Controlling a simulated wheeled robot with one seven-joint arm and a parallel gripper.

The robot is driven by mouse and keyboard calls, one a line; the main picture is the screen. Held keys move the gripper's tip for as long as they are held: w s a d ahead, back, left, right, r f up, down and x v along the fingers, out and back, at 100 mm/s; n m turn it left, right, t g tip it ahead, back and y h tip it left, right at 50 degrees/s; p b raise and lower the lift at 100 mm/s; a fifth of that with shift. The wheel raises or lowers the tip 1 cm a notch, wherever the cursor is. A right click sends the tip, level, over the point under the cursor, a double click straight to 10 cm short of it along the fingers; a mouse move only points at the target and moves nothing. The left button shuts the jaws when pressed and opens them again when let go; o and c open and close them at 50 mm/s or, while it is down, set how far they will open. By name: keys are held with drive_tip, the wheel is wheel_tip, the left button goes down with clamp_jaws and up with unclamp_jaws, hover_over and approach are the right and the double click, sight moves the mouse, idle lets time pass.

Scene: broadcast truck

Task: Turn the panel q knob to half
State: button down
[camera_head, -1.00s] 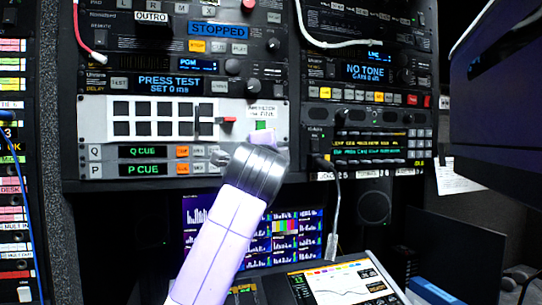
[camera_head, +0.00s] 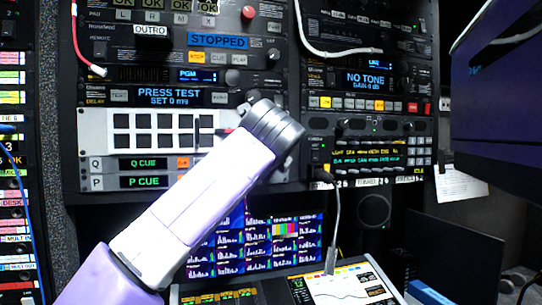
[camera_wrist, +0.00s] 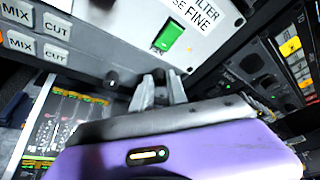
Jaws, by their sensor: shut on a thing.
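The Q row, with its green "Q CUE" display (camera_head: 142,163), is on the light panel (camera_head: 88,118) in the head view, above a matching P row. My arm covers the right part of both rows there, so the knobs and fingertips are hidden. In the wrist view my gripper (camera_wrist: 160,86) reaches the panel (camera_wrist: 130,28) at its lower edge. Its grey fingers are close together, shut on the panel q knob, which they largely hide. The knob's pointer and angle cannot be read. Another dark knob (camera_wrist: 112,78) stands just left of the fingers.
A green lit switch (camera_wrist: 168,38) sits close above the fingers in the wrist view. MIX and CUT buttons (camera_wrist: 56,52) are at left. In the head view, monitors (camera_head: 298,232) and a tilted console screen (camera_head: 345,287) lie below the panel. A cable (camera_head: 334,215) hangs at right.

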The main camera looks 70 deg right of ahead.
drive_tip(key=shift+s+m+y+p, duration=0.1)
drive_tip(key=shift+m+y+p, duration=0.4)
drive_tip(key=shift+m, duration=0.4)
drive_tip(key=shift+d+f+t, duration=0.1)
drive_tip(key=shift+t, duration=0.2)
drive_tip(key=c, duration=1.3)
unclamp_jaws()
drive_tip(key=b+v, duration=0.2)
drive_tip(key=v, duration=0.6)
